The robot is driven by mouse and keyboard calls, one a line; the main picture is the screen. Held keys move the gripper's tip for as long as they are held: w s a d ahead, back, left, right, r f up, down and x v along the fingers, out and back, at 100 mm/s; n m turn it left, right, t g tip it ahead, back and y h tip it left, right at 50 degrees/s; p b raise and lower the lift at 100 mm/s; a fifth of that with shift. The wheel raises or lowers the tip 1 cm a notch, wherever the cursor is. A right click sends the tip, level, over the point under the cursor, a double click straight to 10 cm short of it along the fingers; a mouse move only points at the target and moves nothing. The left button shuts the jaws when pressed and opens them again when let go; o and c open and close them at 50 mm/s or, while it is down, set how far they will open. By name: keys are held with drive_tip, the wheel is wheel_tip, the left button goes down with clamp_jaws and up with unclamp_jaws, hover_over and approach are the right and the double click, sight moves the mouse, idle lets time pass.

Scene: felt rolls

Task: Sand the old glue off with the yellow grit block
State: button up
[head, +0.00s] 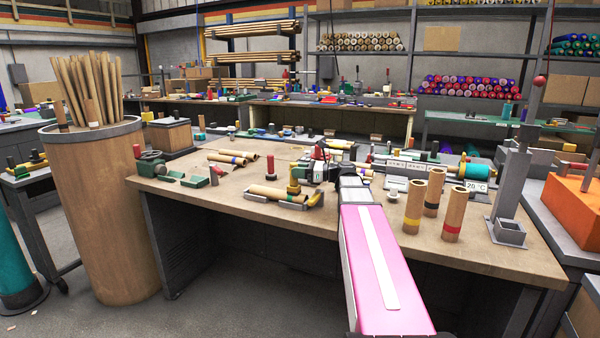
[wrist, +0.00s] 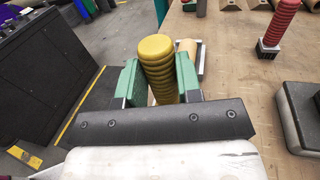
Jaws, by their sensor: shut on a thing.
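My gripper (wrist: 158,88) is shut on the yellow ribbed handle (wrist: 156,50) of the grit block, with a green finger on each side. In the head view, the yellow handle (head: 293,187) stands close to a tan tube (head: 272,192) in a grey cradle on the bench. In the wrist view, the tube (wrist: 187,46) shows just beyond the handle, partly hidden by it. The underside of the block is hidden, so I cannot tell whether it touches the tube. I cannot make out any old glue.
The wooden bench (head: 232,188) holds loose tubes behind the cradle and several upright tubes on the right. A red ribbed handle on a dark base (wrist: 282,22) and a grey block (wrist: 300,112) stand at right in the wrist view. A barrel (head: 102,210) stands left of the bench.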

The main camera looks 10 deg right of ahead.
sight(291, 165)
drive_tip(key=shift+w+a+f, duration=0.1)
drive_tip(key=shift+w+a, duration=0.35)
drive_tip(key=shift+a, duration=0.15)
drive_tip(key=shift+w+a, duration=0.4)
drive_tip(key=shift+a, duration=0.2)
drive_tip(key=shift+r, duration=0.8)
drive_tip(key=shift+r, duration=2.55)
